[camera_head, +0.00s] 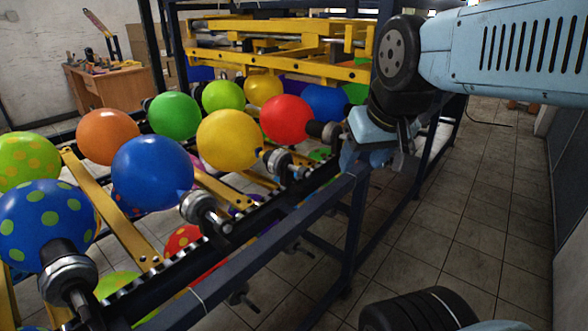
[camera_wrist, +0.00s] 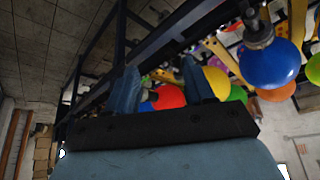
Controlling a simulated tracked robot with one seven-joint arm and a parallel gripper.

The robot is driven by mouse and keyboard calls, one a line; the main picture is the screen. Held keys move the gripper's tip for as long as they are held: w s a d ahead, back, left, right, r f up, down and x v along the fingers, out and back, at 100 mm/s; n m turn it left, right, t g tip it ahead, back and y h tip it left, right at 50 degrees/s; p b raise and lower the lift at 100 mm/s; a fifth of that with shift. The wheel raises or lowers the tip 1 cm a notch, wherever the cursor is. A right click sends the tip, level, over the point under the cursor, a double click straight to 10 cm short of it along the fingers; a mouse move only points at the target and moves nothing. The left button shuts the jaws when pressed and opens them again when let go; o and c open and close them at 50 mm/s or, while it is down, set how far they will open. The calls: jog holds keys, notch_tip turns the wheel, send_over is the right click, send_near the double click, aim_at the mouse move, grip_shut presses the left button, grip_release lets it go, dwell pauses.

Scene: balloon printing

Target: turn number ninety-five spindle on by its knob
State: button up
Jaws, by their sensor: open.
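Several metal spindles with dark knob ends line the near rail of the balloon machine. A farther spindle (camera_head: 325,130) is beside the red balloon (camera_head: 287,119), close to my gripper. No number is legible, so I cannot tell which is ninety-five. My gripper (camera_head: 372,150) is open and empty at the rail's far part. In the wrist view my gripper (camera_wrist: 159,68) shows parted fingers, with the red balloon between them.
The dark blue frame rail (camera_head: 270,230) runs diagonally along the machine's near side. Yellow bars (camera_head: 285,50) stand above the balloons. Tiled floor (camera_head: 470,220) is clear to the right, beside a grey wall panel. A wooden desk (camera_head: 110,88) stands at the back left.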

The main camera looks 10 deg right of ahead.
jog(key=shift+o, duration=0.7)
jog(key=shift+w+a+f, duration=0.15)
jog(key=shift+f, duration=0.15)
jog(key=shift+o, duration=0.8)
jog(key=w+a+f+m+g+y, duration=0.1)
jog(key=w+a+f+g+y, duration=0.3)
jog(key=f, duration=0.4)
jog(key=shift+w+a+f+m+g+y, duration=0.35)
jog(key=shift+w+a+y, duration=0.25)
jog(key=shift+w+a, duration=0.2)
jog(key=m+t+y, duration=0.5)
jog(key=m+t, duration=0.9)
jog(key=m, duration=0.2)
send_near(300, 171)
jog(key=x, duration=0.4)
jog(key=d+f+x, duration=0.1)
jog(key=x, duration=0.2)
jog(key=w+x, duration=0.1)
jog(key=x, duration=0.3)
jog(key=shift+w+d+f, duration=0.1)
jog(key=shift+w+f, duration=0.15)
jog(key=shift+w, duration=0.05)
